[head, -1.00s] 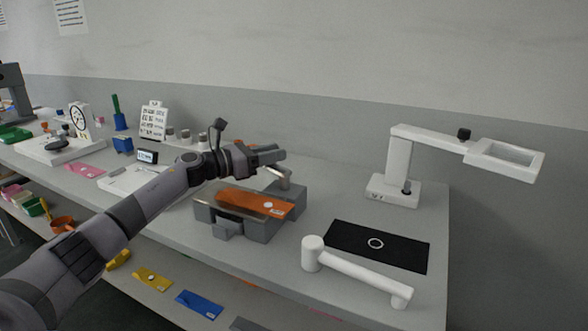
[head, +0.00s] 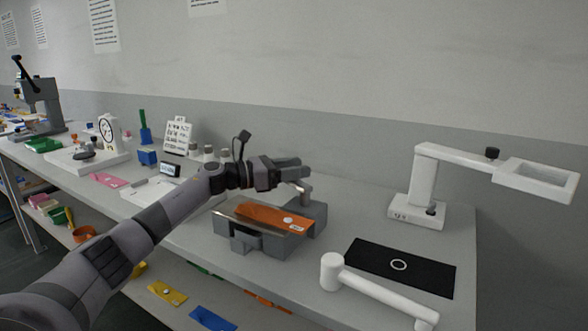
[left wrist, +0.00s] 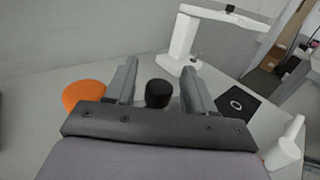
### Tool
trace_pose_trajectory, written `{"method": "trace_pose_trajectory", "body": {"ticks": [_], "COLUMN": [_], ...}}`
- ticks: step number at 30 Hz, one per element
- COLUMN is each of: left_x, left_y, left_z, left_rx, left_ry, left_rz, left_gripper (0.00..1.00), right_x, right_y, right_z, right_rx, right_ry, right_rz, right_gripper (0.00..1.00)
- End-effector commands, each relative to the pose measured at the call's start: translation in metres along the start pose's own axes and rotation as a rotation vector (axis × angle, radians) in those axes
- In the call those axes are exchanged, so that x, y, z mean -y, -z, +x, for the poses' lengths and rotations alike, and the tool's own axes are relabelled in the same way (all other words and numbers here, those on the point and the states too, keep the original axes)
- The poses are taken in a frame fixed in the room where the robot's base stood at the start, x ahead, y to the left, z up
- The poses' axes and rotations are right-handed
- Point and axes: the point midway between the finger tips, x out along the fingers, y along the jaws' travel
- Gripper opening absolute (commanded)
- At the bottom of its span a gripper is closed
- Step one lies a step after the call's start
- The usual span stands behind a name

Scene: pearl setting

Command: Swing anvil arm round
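A white arm (head: 385,297) lies low over the bench at the front right, with a round post at its left end. A grey block fixture (head: 312,219) carries an orange packet (head: 270,215), and a short metallic post stands at its back right. I cannot tell for sure which part is the anvil arm. My left gripper (head: 306,175) hovers over that post. In the left wrist view its two fingers are apart, with a black round knob (left wrist: 158,93) between them and gaps on both sides. My right gripper is not in view.
A white lamp stand (head: 424,185) with a framed head stands at the back right. A black mat (head: 400,268) with a ring mark lies before it. Small jars, a sign and a white tray (head: 145,195) are on the left. A lower shelf holds coloured packets.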

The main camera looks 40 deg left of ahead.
Motion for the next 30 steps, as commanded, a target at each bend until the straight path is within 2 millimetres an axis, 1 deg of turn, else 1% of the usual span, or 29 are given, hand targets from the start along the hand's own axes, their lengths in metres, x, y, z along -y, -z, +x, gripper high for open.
{"method": "trace_pose_trajectory", "body": {"ticks": [5,8,11,21,25,30], "left_x": [0.0,0.0,-0.001,0.0,-0.001,0.0], "left_y": [0.0,0.001,0.002,0.003,0.002,0.001], "left_z": [0.0,-0.004,-0.012,-0.052,-0.062,-0.07], "left_rx": [0.0,-0.002,-0.002,-0.004,-0.003,-0.001], "left_ry": [0.0,-0.001,-0.002,0.0,-0.001,0.0], "left_rz": [0.0,0.0,0.0,0.0,-0.001,0.0], "left_gripper": [0.54,0.54,0.54,0.54,0.54,0.54], "right_x": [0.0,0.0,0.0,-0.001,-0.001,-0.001], "right_y": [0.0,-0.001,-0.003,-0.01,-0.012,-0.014], "right_z": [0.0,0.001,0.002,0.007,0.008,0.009], "right_rx": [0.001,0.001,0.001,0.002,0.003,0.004], "right_ry": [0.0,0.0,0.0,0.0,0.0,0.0], "right_rz": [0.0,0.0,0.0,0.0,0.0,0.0], "right_gripper": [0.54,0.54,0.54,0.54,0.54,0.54]}}
